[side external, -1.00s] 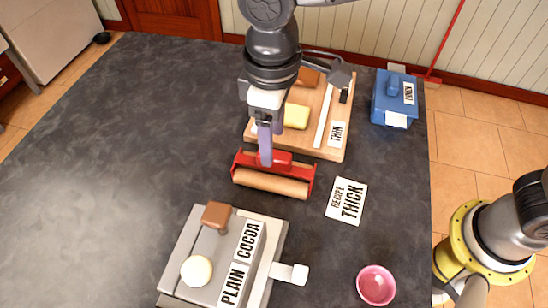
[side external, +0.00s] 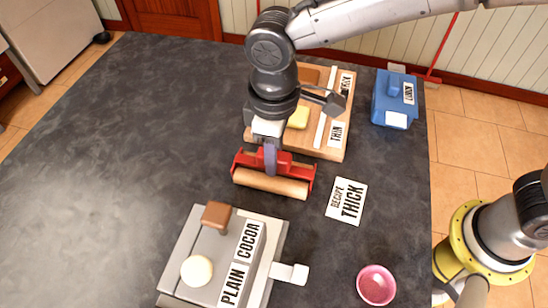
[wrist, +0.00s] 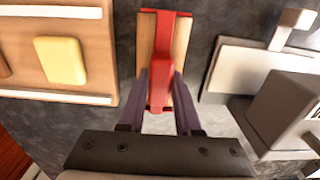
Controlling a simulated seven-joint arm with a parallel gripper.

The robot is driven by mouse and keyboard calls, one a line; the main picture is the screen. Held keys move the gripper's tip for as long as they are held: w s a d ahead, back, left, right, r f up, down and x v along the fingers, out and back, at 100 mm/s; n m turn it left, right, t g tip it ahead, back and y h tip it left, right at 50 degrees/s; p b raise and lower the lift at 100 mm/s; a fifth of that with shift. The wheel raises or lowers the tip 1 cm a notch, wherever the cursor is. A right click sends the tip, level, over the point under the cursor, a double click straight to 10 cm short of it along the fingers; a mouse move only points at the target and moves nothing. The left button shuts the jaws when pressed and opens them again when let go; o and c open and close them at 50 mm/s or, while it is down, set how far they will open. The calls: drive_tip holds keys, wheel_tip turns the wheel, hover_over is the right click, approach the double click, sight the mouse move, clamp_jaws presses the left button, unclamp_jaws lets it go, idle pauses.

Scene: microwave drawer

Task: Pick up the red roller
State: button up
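The red roller (side external: 272,186) lies on the dark counter: a red frame with a pale wooden cylinder. It also shows in the wrist view, with its red handle (wrist: 161,88) pointing toward my gripper. My gripper (side external: 270,168) points down over the middle of the roller. In the wrist view, the two purple fingers (wrist: 161,98) stand one on each side of the handle, very close to it. I cannot tell whether they press on it. The roller still rests on the counter.
Behind the roller is a wooden board (side external: 310,149) with a yellow block (side external: 299,117) and a THIN label. A grey box (side external: 203,240) with PLAIN and COCOA labels stands in front. A THICK card (side external: 346,201), a pink bowl (side external: 376,284) and a blue box (side external: 394,99) are on the right.

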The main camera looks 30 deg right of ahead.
clamp_jaws()
drive_tip(key=shift+r, duration=0.15)
